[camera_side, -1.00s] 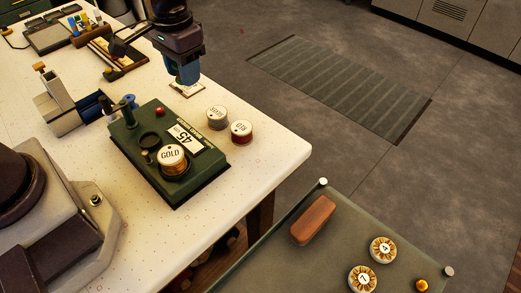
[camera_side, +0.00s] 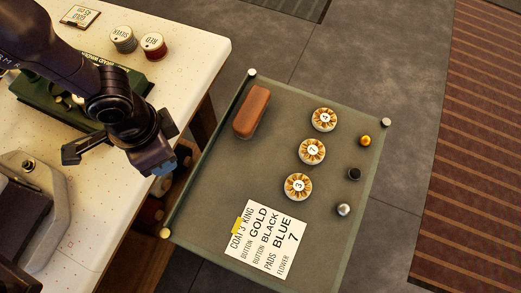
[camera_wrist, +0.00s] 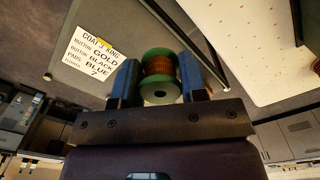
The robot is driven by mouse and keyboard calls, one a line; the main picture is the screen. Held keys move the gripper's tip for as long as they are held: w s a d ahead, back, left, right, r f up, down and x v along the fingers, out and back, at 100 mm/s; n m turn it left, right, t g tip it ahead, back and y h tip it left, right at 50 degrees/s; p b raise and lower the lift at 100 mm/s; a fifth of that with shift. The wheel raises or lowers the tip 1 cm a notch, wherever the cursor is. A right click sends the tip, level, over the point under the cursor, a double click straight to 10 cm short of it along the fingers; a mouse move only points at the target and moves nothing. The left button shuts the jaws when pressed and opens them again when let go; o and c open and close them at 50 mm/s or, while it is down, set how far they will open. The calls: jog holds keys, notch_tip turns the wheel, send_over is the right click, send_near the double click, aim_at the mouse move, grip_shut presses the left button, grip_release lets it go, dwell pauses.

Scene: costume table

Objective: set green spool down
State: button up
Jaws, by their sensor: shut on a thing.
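The green spool (camera_wrist: 155,52), with green flanges and copper-brown thread, sits between the two blue fingers of my gripper (camera_wrist: 159,70) in the wrist view. The fingers are shut on it from both sides. In the side view my gripper (camera_side: 165,165) hangs at the right edge of the white table, beside the left edge of the grey-green trolley. The spool cannot be made out there; my arm hides it. What is directly under the spool is not clear.
The trolley top (camera_side: 270,160) holds a brown block (camera_side: 251,112), several flower discs and buttons, and an order card (camera_side: 265,240). Grey (camera_side: 123,40) and red (camera_side: 153,46) spools stand on the white table (camera_side: 195,65). My arm partly covers the green winder (camera_side: 128,78). Corner posts edge the trolley.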

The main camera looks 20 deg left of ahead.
jog(key=s+d+f, duration=0.1)
jog(key=s+f, duration=0.1)
jog(key=n, duration=0.1)
send_over(254, 177)
notch_tip(254, 177, down, 9)
jog(key=shift+s+a+f, duration=0.15)
jog(key=shift+f, duration=0.2)
jog(key=shift+d+f, duration=0.2)
jog(key=shift+f, duration=1.45)
jog(key=shift+f, duration=0.15)
jog(key=o, duration=1)
